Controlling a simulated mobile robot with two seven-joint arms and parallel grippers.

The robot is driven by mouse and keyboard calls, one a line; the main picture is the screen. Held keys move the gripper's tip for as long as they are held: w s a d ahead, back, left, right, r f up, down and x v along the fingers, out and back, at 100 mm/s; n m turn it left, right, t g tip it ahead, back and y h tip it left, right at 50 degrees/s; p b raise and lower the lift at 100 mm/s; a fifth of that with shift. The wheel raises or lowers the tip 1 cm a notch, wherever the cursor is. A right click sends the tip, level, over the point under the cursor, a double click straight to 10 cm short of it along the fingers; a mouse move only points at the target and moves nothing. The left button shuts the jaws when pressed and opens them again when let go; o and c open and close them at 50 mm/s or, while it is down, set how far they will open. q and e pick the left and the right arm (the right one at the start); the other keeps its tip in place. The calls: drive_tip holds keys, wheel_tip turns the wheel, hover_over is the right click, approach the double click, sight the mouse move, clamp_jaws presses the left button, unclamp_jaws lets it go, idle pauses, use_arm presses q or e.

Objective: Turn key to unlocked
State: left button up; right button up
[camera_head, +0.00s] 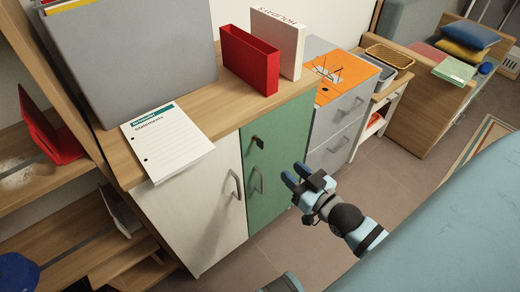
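The key (258,142) is a small dark piece in the lock near the top of the green cabinet door (280,160). Its exact angle is too small to tell. My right gripper (296,174) is in front of the green door, below and to the right of the key and apart from it.
The green door has a handle (258,181) below the key. A white door (205,215) stands to its left and grey drawers (340,115) to its right. A red box (249,62) and a paper sheet (168,140) are on the wooden top. Floor is clear in front.

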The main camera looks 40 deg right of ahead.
sight(263, 145)
drive_tip(key=w, duration=0.4)
drive_tip(key=w+b, duration=0.1)
drive_tip(key=w, duration=0.4)
drive_tip(key=w+a+b, duration=0.1)
drive_tip(key=w, duration=0.3)
drive_tip(key=shift+w, duration=0.2)
use_arm(q)
drive_tip(key=r, duration=0.1)
drive_tip(key=w+d+r+t, duration=0.1)
drive_tip(key=d+r+t+h, duration=0.1)
drive_tip(key=shift+w+r, duration=0.2)
drive_tip(key=shift+w, duration=0.05)
drive_tip(key=shift+w+r, duration=0.1)
drive_tip(key=shift+r, duration=0.05)
use_arm(e)
clamp_jaws()
